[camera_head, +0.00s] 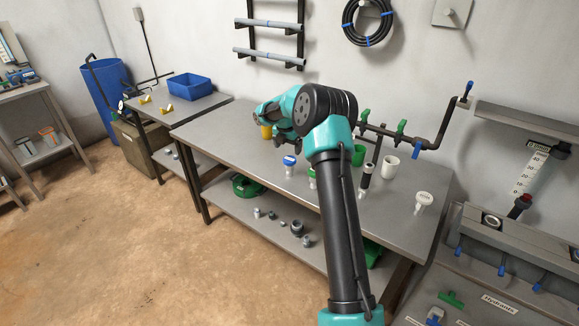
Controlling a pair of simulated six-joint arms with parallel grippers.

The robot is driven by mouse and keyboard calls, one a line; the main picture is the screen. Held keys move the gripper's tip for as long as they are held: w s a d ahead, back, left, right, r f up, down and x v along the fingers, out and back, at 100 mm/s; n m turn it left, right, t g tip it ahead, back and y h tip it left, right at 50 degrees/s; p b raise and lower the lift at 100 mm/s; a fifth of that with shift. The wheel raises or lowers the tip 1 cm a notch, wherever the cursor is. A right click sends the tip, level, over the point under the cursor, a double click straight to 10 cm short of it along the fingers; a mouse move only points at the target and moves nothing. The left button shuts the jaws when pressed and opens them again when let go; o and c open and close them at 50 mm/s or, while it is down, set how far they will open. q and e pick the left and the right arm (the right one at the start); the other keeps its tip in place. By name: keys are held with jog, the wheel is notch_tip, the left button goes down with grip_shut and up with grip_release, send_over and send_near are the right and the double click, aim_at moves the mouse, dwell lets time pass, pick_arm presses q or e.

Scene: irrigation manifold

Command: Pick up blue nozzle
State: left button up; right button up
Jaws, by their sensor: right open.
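A blue-topped nozzle (289,162) with a pale lower body stands upright on the grey workbench (228,137), left of my right arm. A green-topped nozzle (312,177) stands just right of it, partly hidden by that arm. My right arm rises from the bottom, bends over the bench and points left. My right gripper (287,134) is open, above the bench and behind the blue nozzle, apart from it. Its fingers are small and partly hidden by the wrist. My left gripper is not in view.
A yellow cup (266,131) stands near the right wrist. A green cup (358,155), a white cup (390,166), a dark cylinder (367,176) and a white sprinkler head (424,201) stand right of the arm. Black piping (430,142) runs behind. The bench's left part is clear.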

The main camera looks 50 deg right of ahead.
aim_at(289, 159)
jog(key=shift+d+f, duration=0.15)
jog(key=shift+f, duration=0.9)
jog(key=shift+f, duration=0.15)
jog(key=f, duration=0.5)
jog(key=shift+d, duration=0.3)
jog(key=shift+r, duration=0.1)
jog(key=c, duration=1)
